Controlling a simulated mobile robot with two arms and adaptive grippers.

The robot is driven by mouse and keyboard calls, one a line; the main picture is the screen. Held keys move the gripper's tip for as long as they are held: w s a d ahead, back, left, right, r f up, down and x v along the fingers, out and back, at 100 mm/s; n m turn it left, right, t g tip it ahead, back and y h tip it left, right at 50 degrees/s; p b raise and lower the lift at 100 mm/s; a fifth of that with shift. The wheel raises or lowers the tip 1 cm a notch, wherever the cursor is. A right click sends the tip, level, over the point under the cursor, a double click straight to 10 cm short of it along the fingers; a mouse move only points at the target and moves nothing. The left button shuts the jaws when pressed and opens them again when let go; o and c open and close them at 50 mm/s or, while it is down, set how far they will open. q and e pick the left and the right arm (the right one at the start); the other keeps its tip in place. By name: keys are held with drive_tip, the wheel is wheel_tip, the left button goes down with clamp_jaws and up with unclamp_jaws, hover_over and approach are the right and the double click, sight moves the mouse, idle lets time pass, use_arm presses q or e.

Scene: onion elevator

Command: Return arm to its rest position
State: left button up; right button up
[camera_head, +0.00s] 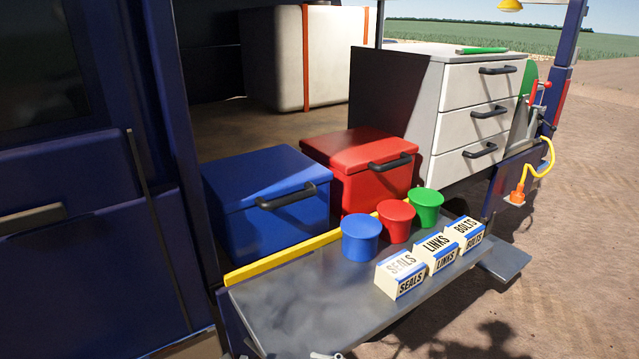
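Neither of my arms shows clearly in the head view, and no gripper can be made out. A small pale metallic thing (326,355) is cut off by the bottom edge, at the front of the grey tailgate shelf (290,305). I cannot tell what it is. On the shelf stand a blue cup (361,238), a red cup (396,221) and a green cup (426,207), apart from any gripper. In front of them are blocks labelled SEALS (401,274), LINKS (437,250) and BOLTS (465,234).
A blue box (262,200) and a red box (360,165), both lidded, stand behind the shelf's yellow edge strip (282,258). A white drawer cabinet (470,115) is at the back right. The dark blue vehicle wall (80,240) fills the left. The shelf's front left is clear.

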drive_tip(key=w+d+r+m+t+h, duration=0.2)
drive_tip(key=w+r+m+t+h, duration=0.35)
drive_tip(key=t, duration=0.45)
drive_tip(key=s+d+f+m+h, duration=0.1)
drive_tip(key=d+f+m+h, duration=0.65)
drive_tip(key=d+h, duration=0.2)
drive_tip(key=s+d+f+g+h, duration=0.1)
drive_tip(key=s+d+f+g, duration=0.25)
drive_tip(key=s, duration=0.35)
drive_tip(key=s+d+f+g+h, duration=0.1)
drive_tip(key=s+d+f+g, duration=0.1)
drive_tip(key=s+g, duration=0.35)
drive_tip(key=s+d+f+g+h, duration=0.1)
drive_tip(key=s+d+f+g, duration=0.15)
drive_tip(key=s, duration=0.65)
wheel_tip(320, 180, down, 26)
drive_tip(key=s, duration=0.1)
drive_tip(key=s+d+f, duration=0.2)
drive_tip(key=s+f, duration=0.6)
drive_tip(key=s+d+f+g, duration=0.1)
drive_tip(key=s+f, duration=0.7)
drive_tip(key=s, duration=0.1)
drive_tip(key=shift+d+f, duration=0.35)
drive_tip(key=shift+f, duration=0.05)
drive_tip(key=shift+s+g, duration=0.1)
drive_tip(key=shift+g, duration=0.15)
